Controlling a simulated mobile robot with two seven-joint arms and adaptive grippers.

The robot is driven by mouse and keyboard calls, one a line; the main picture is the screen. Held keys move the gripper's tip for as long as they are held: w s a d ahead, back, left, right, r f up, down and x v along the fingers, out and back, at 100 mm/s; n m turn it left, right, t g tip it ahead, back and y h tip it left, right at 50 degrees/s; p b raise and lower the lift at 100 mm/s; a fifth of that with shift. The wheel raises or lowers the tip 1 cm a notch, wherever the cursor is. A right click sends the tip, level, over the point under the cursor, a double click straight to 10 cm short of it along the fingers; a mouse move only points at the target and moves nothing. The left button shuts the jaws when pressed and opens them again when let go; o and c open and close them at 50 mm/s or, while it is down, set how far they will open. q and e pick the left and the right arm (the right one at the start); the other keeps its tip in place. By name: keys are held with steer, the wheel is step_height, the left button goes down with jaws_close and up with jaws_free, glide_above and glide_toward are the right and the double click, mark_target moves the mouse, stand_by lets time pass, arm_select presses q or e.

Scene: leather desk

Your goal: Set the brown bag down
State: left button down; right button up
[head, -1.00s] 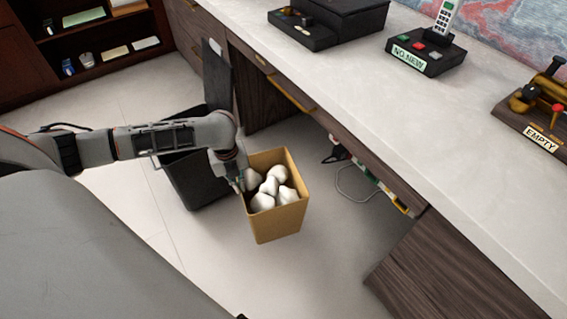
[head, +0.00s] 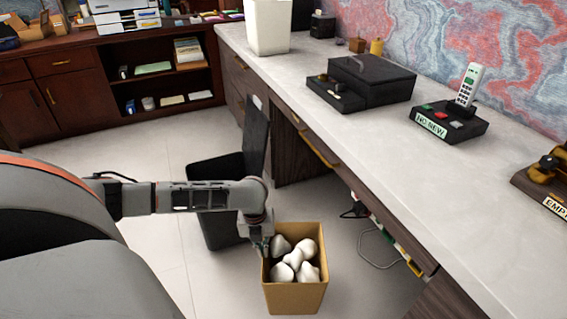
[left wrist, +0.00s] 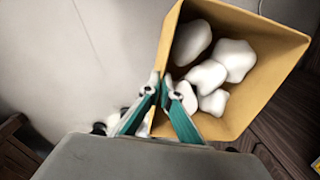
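The brown bag (head: 294,298) is an open-topped tan container, upright, with several white crumpled lumps (head: 296,257) inside. It is in front of the desk, on the floor side. I cannot tell whether its bottom touches the floor. My left gripper (head: 266,247) is at the bag's left rim. In the left wrist view, the teal fingers (left wrist: 161,90) are pinched together on the rim of the bag (left wrist: 262,30), with one finger on the inner side. My right gripper is not in view.
A dark chair or bin (head: 222,190) stands just behind the bag and my left arm. The desk (head: 400,150) runs along the right, with cables (head: 375,245) under it. A white bin (head: 267,28) stands at its far end. Pale floor (head: 60,150) is clear at left.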

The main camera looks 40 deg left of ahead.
arm_select(q)
step_height(320, 180, down, 20)
steer(key=b, duration=0.7)
steer(key=shift+r, duration=0.25)
steer(key=c, duration=2.4)
jaws_free()
steer(key=shift+c, duration=0.2)
steer(key=shift+o, duration=0.8)
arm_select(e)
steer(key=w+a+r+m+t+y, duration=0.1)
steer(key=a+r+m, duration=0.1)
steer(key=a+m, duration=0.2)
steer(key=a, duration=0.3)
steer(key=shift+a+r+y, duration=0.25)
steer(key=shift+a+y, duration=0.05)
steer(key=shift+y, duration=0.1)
